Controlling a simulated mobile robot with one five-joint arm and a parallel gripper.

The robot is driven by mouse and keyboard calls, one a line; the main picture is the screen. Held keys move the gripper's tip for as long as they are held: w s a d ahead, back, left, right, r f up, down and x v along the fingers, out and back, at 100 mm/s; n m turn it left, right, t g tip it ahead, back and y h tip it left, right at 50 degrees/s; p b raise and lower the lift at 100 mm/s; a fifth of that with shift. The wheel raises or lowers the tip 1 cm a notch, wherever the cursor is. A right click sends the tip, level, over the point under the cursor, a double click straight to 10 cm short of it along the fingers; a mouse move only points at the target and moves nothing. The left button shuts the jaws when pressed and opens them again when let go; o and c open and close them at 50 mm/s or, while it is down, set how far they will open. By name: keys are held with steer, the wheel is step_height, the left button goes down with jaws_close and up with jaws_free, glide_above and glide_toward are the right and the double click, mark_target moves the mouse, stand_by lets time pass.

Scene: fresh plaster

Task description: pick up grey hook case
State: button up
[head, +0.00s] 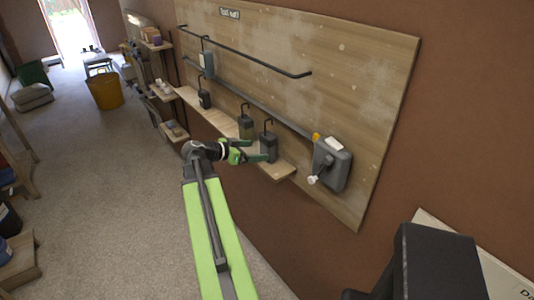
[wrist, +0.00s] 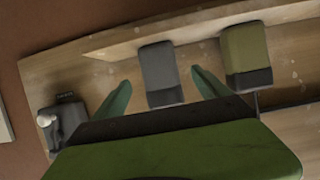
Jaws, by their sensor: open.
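The grey hook case (head: 268,147) is a dark grey block with a hook on top, standing on the right part of the narrow wooden shelf. It also shows in the wrist view (wrist: 160,70), between my two green fingers, with a darker band at its near end. My gripper (head: 256,150) is open beside the grey case; its fingers (wrist: 163,90) lie to either side of it, with gaps visible. I cannot tell how deep the fingers reach. An olive hook case (head: 246,127) stands just left of it in the head view and right of my fingers in the wrist view (wrist: 246,55).
A grey box with a lever (head: 332,165) is fixed to the board (head: 375,115) right of the shelf (head: 281,170). A black case (head: 204,99) is farther left, and a blue-grey case (head: 207,66) hangs above it. Two dark rails (head: 245,51) cross the board.

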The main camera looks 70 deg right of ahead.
mark_target(263, 150)
steer(key=shift+x, duration=0.95)
steer(key=b+x, duration=0.2)
steer(key=x, duration=0.3)
steer(key=shift+d+f, duration=0.1)
steer(key=shift+d, duration=0.05)
steer(key=c, duration=1.7)
steer(key=shift+o, duration=0.2)
